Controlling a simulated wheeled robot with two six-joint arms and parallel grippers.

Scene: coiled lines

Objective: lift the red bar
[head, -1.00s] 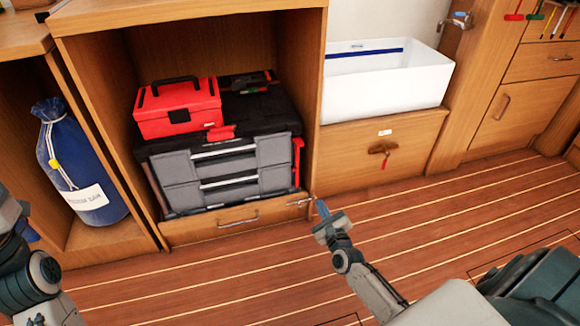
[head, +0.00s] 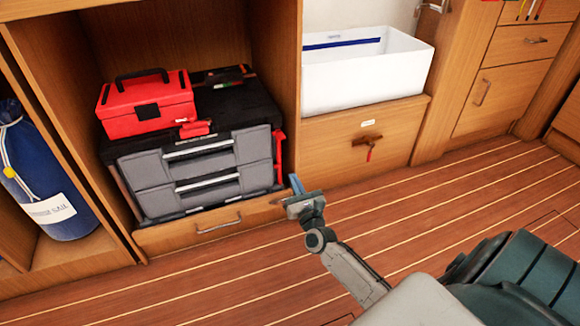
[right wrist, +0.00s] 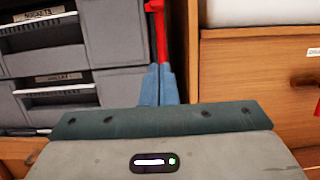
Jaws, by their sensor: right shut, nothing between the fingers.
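The red bar (head: 279,155) stands upright at the right side of the grey-fronted tool chest (head: 200,170), in the narrow gap before the wooden side panel. In the right wrist view the red bar (right wrist: 158,35) shows just beyond my fingertips. My right gripper (head: 296,184) is shut and empty, in front of the lower right of the cubby. Its blue fingers (right wrist: 160,84) lie together, with the bar's lower part hidden behind them. I cannot tell whether they touch the bar. My left gripper is not in view.
A red toolbox (head: 147,103) sits on the chest. The cubby's side panel (head: 286,60) is close right of the bar. A drawer (head: 210,228) lies below. A white bin (head: 365,78) and a blue bag (head: 45,180) flank the cubby. The striped floor (head: 460,200) is clear.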

